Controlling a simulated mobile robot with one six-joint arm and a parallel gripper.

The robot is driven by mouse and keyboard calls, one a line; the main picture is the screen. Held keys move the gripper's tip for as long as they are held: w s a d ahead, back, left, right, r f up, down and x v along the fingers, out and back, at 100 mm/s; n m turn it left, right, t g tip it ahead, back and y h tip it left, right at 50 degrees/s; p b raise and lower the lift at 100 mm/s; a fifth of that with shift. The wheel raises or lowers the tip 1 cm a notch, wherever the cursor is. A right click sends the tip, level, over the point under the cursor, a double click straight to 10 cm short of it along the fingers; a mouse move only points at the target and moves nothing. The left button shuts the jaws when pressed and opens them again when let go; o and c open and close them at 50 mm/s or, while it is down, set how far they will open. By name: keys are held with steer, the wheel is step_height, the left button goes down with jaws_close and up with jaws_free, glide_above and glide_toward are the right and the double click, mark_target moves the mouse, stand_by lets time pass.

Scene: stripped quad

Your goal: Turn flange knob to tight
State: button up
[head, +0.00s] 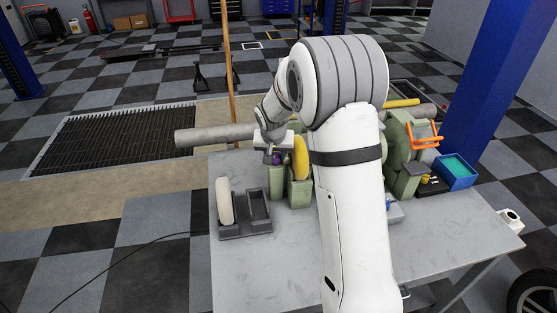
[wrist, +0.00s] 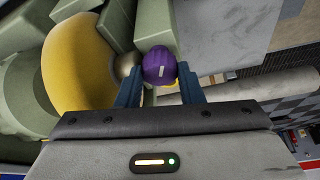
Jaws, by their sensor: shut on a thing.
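The flange knob is a purple round knob (wrist: 160,67) with a pale mark on its face, seen between the fingers in the wrist view. My gripper (wrist: 160,88) is shut on it, with one blue finger on each side. In the head view my gripper (head: 277,157) is at the green machine (head: 299,190), and the purple knob (head: 277,158) shows only as a small spot. A metal ball-like part (wrist: 127,64) sits just left of the knob, beside a large yellow rounded part (wrist: 78,62). The yellow part (head: 301,158) also shows in the head view. My arm hides much of the machine.
A dark grey holder (head: 245,225) with a cream roller-like piece (head: 225,202) stands on the left of the grey table (head: 270,270). A grey pipe (head: 215,134) sticks out left. A blue bin (head: 456,171) and an orange frame (head: 424,135) are at right.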

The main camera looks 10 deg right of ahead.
steer(key=m+b, duration=0.1)
steer(key=f+m+b, duration=0.1)
steer(key=b, duration=0.1)
steer(key=shift+w+a+h, duration=0.1)
steer(key=shift+h, duration=0.3)
steer(key=m+b, duration=0.2)
steer(key=b, duration=0.1)
steer(key=m+h+b, duration=0.1)
steer(key=b, duration=0.1)
steer(key=shift+a+r+m+g, duration=0.1)
steer(key=shift+r+m+g, duration=0.2)
steer(key=shift+g, duration=0.1)
steer(key=m+g+h+b, duration=0.1)
steer(key=m, duration=0.2)
steer(key=shift+w+r+m+b, duration=0.1)
steer(key=shift+m+b, duration=0.2)
steer(key=shift+b, duration=0.1)
steer(key=shift+w+r+m+g, duration=0.1)
steer(key=shift+m+g, duration=0.6)
steer(key=shift+m, duration=1)
steer(key=o, duration=0.7)
steer(key=shift+a+r, duration=0.1)
